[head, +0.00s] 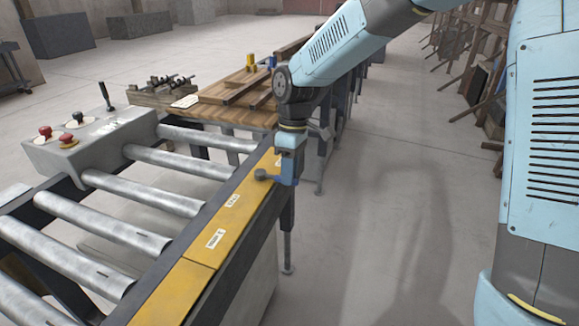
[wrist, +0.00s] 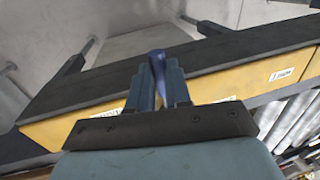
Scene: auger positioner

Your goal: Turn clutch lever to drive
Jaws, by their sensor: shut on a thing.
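The clutch lever shows in the head view as a small blue-grey knob (head: 261,174) on a short arm, over the yellow side rail (head: 215,232) of the roller conveyor. My gripper (head: 288,172) points down at the lever's right end, at the rail's outer edge. In the wrist view my gripper (wrist: 162,85) is shut on a blue part of the lever (wrist: 157,66), which stands between the two fingers. Small white labels (head: 233,200) lie along the rail; their words are too small to read surely. The fingers hide much of the lever.
Metal rollers (head: 150,200) lie left of the rail. A grey control box (head: 90,138) with red knobs and a black stick stands at the far left. A wooden bench (head: 225,105) with boards and tools is behind. The floor (head: 390,210) right of the conveyor is clear.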

